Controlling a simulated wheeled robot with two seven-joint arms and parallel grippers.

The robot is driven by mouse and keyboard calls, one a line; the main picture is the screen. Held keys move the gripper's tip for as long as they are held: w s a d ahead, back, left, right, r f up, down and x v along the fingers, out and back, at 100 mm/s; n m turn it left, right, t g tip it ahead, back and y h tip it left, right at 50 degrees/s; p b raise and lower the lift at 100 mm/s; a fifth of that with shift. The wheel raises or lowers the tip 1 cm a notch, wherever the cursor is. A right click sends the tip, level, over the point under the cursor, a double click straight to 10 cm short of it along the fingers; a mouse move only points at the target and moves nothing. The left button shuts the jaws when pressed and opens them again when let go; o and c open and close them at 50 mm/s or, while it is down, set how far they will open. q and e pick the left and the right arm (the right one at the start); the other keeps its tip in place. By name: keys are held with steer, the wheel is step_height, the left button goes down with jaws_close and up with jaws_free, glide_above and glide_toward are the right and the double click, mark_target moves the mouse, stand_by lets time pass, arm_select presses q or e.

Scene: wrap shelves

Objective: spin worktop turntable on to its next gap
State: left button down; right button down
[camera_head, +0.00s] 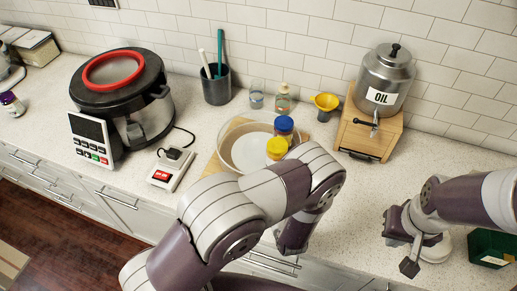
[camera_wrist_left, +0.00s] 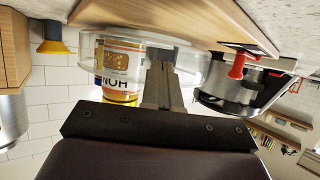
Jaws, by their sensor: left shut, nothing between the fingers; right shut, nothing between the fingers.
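The turntable (camera_head: 226,150) is a round tray with a clear rim on a wooden board on the worktop. A blue-lidded jar (camera_head: 284,125) and a yellow-lidded jar (camera_head: 277,146) stand at its right side; the rest of the visible tray is bare. My left arm covers its front right part and hides my left gripper in the head view. In the left wrist view, which is upside down, my left gripper (camera_wrist_left: 160,68) is shut and empty beside the clear rim (camera_wrist_left: 190,58) and a labelled jar (camera_wrist_left: 120,68); contact is unclear. My right gripper (camera_head: 408,264) is shut and empty at right, away from the turntable.
A black cooker with a red ring (camera_head: 113,70) and a small white device (camera_head: 171,168) stand left. A utensil cup (camera_head: 216,85), yellow funnel (camera_head: 325,104) and oil tank (camera_head: 385,75) line the back. A green bin (camera_head: 490,248) is at right.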

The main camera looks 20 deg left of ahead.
arm_select(q)
steer(key=shift+w+a, duration=0.35)
steer(key=shift+w, duration=0.35)
steer(key=shift+d, duration=0.15)
steer(key=shift+w+d+b, duration=0.3)
steer(key=shift+d+b, duration=0.05)
steer(key=shift+d, duration=0.35)
steer(key=shift+w, duration=0.1)
steer(key=shift+w+d, duration=0.3)
steer(key=shift+d, duration=0.05)
steer(key=shift+w+d+b, duration=0.2)
steer(key=shift+d+b, duration=0.05)
steer(key=shift+b, duration=0.05)
